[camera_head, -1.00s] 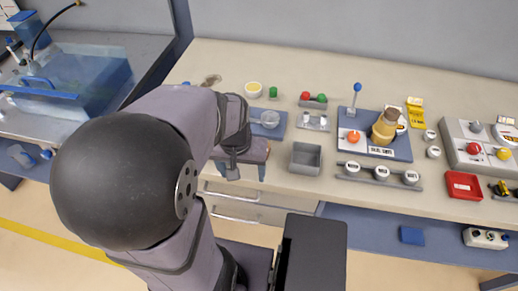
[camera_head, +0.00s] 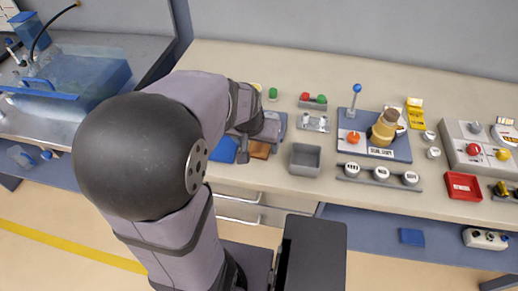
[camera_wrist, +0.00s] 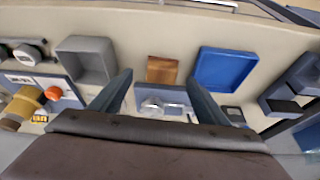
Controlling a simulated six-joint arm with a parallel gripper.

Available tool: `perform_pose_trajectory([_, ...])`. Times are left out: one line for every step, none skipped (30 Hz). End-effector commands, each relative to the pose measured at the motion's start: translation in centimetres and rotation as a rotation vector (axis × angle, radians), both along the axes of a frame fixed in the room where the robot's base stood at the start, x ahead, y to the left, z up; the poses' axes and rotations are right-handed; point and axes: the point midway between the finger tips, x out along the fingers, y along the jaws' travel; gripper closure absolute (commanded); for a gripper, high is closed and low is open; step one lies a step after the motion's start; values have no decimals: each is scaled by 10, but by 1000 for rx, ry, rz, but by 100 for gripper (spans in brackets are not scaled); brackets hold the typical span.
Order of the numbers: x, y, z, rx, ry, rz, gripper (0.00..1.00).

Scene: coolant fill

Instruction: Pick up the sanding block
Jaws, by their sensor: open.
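A small brown block (camera_head: 260,150), which looks like the sanding block, lies on the bench near its front edge. It also shows in the wrist view (camera_wrist: 162,69), flat on the bench beyond my fingertips, lined up with the gap between them. My gripper (camera_wrist: 160,92) is open and empty, with one finger on each side of the picture. In the head view my arm hides part of the block's surroundings, and the gripper is above and just left of the block. The height gap to the block is hard to judge.
A blue tray (camera_wrist: 226,69) lies close beside the block. A grey open bin (camera_head: 305,159) stands on its other side. A blue-grey plate with a clear dish (camera_wrist: 165,103) lies behind the block. A rack with small parts (camera_head: 313,124) and a lever board (camera_head: 400,147) are farther right.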

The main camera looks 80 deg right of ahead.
Motion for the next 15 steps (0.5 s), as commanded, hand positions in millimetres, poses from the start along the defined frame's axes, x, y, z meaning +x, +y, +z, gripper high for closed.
perform_pose_trajectory([0, 0, -1, 1, 0, 1, 31])
perform_pose_trajectory([0, -1, -2, 2, 0, 1, 31])
perform_pose_trajectory([1, -2, -5, 4, 0, 1, 31])
perform_pose_trajectory([1, -2, -7, 5, 0, 2, 31])
perform_pose_trajectory([1, -4, -9, 5, 0, 2, 31])
perform_pose_trajectory([2, -5, -13, 6, 1, 3, 31])
perform_pose_trajectory([2, -7, -16, 7, 1, 3, 31])
perform_pose_trajectory([3, -8, -18, 6, 0, 2, 31])
perform_pose_trajectory([3, -10, -22, 7, 0, 1, 31])
perform_pose_trajectory([4, -12, -25, 6, 0, 2, 31])
perform_pose_trajectory([4, -13, -28, 7, 0, 2, 31])
perform_pose_trajectory([4, -15, -32, 5, 0, 2, 31])
perform_pose_trajectory([4, -16, -35, 5, 0, 2, 31])
perform_pose_trajectory([3, -17, -38, 5, 0, 2, 31])
perform_pose_trajectory([3, -19, -40, 4, 0, 2, 31])
